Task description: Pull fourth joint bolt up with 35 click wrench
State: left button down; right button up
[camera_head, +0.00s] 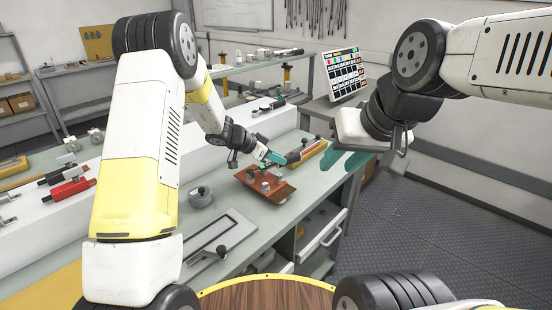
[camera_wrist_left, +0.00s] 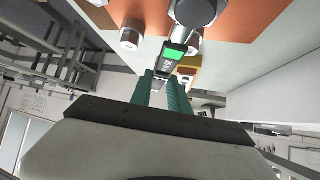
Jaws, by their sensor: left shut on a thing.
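My left gripper (camera_head: 277,158) is shut on a torque wrench beside the joint. In the left wrist view, the wrench's dark body with a lit green display (camera_wrist_left: 174,52) lies between the teal fingers (camera_wrist_left: 167,88). Its round head (camera_wrist_left: 195,10) is over the copper-coloured joint plate (camera_wrist_left: 245,18). A bolt (camera_wrist_left: 131,38) stands on the plate beside it. In the head view the joint plate (camera_head: 259,188) carries several bolts, partly hidden. I cannot tell which bolt the wrench head is on. My right gripper (camera_head: 345,162) has teal fingers and hangs right of the bench; its opening is unclear.
The grey-green workbench (camera_head: 185,232) holds a flat frame tool (camera_head: 222,237) and a round metal part (camera_head: 200,197). A yellow-and-dark tool (camera_head: 313,151) lies behind the plate. A red tool (camera_head: 69,189) lies at left. A screen (camera_head: 343,73) stands behind. Open floor lies right.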

pick_arm(q)
jog(key=shift+r, duration=2.55)
